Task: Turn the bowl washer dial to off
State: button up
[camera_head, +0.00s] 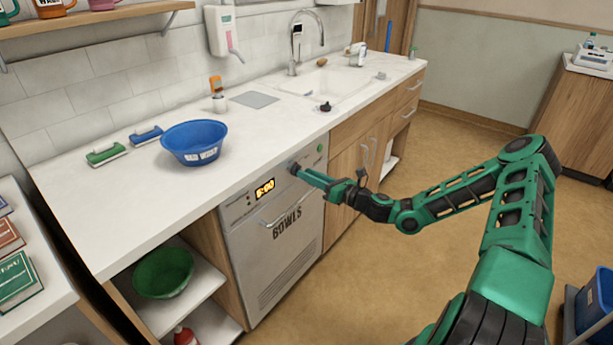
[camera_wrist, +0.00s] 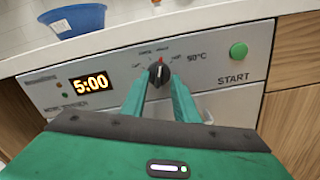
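The bowl washer (camera_head: 285,245) is a grey front-panel machine under the counter, marked BOWLS. Its dial (camera_wrist: 158,76) is a black knob with a red pointer mark that points about straight up, amid small labels too blurred to read. My gripper (camera_wrist: 160,84) is at the panel, with one green finger on each side of the dial. I cannot tell whether the fingers press on it. In the head view my gripper (camera_head: 297,170) reaches the panel's upper right, and its tips mostly hide the dial.
An orange display (camera_wrist: 91,85) reads 5:00 left of the dial. A green START button (camera_wrist: 238,50) is to its right. The washer handle (camera_head: 285,214) lies below. The counter edge overhangs the panel. A blue bowl (camera_head: 194,142) stands on the counter.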

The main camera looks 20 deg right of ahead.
jog(key=shift+w+a, duration=0.4)
jog(key=shift+w, duration=0.1)
grip_shut()
jog(key=shift+d, duration=0.1)
jog(key=shift+n, duration=0.4)
jog(key=shift+f+n, duration=0.1)
jog(key=shift+n, duration=7.4)
